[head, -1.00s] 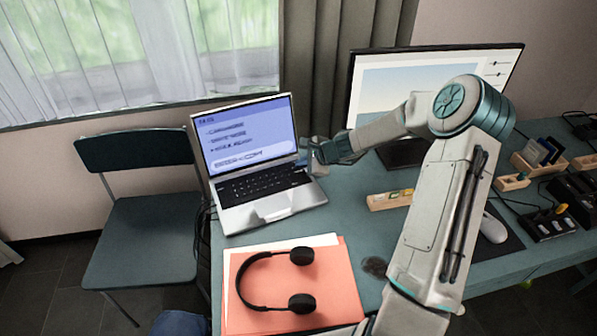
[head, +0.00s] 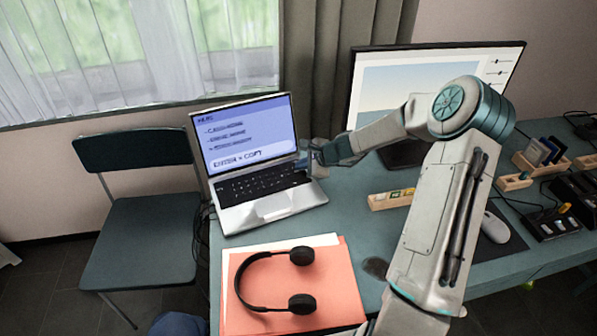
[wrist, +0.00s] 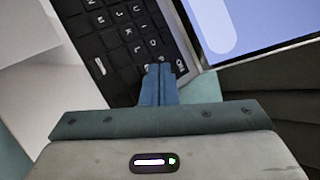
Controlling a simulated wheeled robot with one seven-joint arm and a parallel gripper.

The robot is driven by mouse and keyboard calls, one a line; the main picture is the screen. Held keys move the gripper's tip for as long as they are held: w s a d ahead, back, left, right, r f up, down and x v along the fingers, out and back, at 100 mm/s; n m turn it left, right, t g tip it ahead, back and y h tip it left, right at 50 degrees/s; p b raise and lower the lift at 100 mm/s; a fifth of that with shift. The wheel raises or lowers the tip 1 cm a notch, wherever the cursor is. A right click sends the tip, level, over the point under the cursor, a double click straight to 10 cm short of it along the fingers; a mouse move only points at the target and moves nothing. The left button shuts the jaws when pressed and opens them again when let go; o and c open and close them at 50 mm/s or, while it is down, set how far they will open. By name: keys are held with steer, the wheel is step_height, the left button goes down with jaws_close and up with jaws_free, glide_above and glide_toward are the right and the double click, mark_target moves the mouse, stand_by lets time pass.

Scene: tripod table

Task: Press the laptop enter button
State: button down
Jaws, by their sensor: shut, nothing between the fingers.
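The open laptop (head: 270,209) stands on the left part of the desk, with its screen (head: 246,133) lit and showing lines of text. Its black keyboard (head: 262,184) also shows in the wrist view (wrist: 112,45). My gripper (head: 304,163) is at the right edge of the keyboard. In the wrist view my gripper (wrist: 158,70) has its blue fingers shut together and empty, over the keys near the keyboard's edge by the screen. The fingertips hide the keys beneath them. I cannot tell which key is the enter key or whether the tips touch one.
Black headphones (head: 246,284) lie on an orange folder (head: 335,270) in front of the laptop. A large monitor (head: 440,70) stands behind my arm. A wooden block holder (head: 390,199) and a mouse (head: 495,228) are to the right. A chair (head: 140,240) stands left of the desk.

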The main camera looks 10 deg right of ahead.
steer(key=shift+f, duration=0.2)
steer(key=shift+r, duration=0.1)
stand_by(0.4)
steer(key=shift+r, duration=0.65)
steer(key=shift+r+p, duration=0.1)
steer(key=shift+p, duration=0.2)
step_height(320, 180, up, 5)
steer(key=p, duration=0.3)
stand_by(0.5)
